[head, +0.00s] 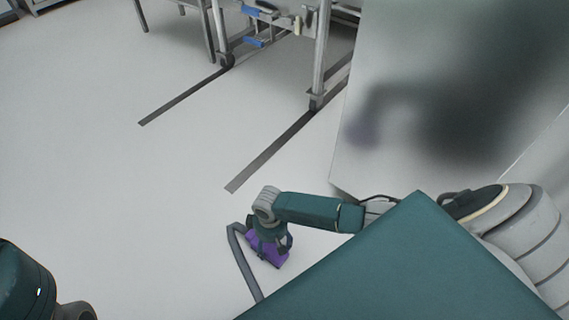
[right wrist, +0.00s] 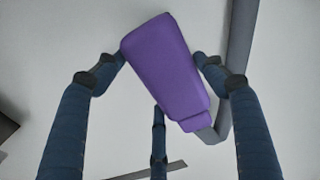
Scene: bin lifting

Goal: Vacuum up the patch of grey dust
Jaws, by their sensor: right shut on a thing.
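My right gripper (head: 270,240) is low over the floor in the head view and is shut on a purple vacuum nozzle (head: 268,251). In the right wrist view the purple nozzle (right wrist: 160,62) lies between my fingers, with fingertips at its sides and another finger under its lower end. A grey hose (head: 241,262) runs beside the nozzle and also shows in the right wrist view (right wrist: 240,60). I cannot make out a patch of grey dust in either view. My left gripper is out of view; only part of my left arm shows at the lower left.
A wheeled metal frame (head: 318,70) with blue items stands at the top. A glossy light panel (head: 365,165) stands close to the right arm. Dark strips (head: 270,152) lie on the floor. The pale floor (head: 110,180) at left and centre is clear.

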